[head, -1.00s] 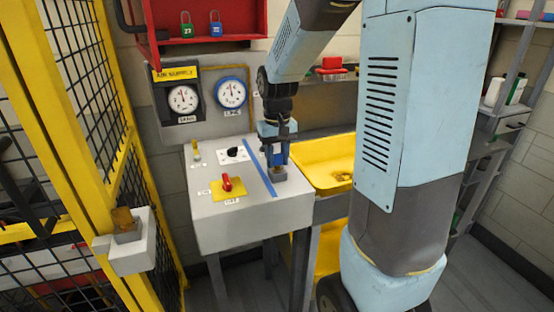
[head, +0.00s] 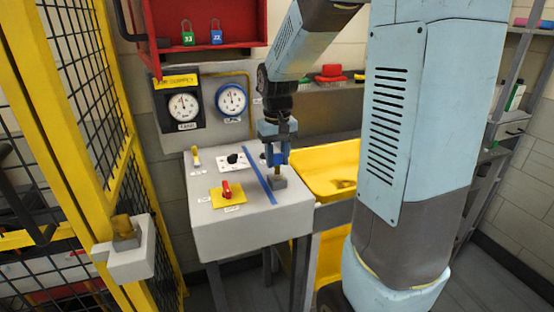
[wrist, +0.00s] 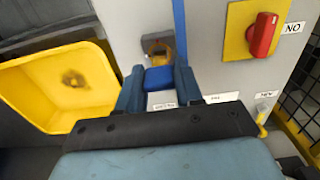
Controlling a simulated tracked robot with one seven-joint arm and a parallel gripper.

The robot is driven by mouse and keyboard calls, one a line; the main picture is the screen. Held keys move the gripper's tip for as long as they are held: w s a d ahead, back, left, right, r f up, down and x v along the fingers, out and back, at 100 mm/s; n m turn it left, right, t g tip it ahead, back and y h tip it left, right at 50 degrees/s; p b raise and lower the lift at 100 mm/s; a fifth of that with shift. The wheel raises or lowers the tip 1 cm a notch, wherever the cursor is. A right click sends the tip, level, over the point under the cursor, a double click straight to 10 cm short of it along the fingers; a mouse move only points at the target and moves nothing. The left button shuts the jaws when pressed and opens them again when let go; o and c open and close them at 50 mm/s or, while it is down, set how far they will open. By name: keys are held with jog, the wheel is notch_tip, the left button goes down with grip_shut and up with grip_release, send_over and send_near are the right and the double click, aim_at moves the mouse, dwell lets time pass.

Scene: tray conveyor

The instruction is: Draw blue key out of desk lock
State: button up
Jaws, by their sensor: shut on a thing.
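My gripper (head: 277,161) points down over the right part of the grey desk (head: 225,232), its fingers shut on the blue key (wrist: 160,79). In the wrist view the key's blue head sits between both fingertips (wrist: 159,74). Brass shows just beyond the head, at the desk lock (wrist: 157,48). In the head view, a brass length shows between the fingers and the small grey lock block (head: 279,184) on the desk top. I cannot tell whether the key's tip is still inside the lock.
A blue stripe (head: 258,176) runs beside the lock. Left of it are a yellow plate with a red knob (head: 226,189) and a black knob (head: 233,158). A yellow bin (head: 325,184) stands close on the right. Gauges (head: 231,99) hang behind; a yellow-framed mesh fence (head: 62,130) is left.

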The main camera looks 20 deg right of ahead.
aim_at(277, 153)
jog(key=shift+r, duration=0.25)
jog(key=shift+r, duration=1.9)
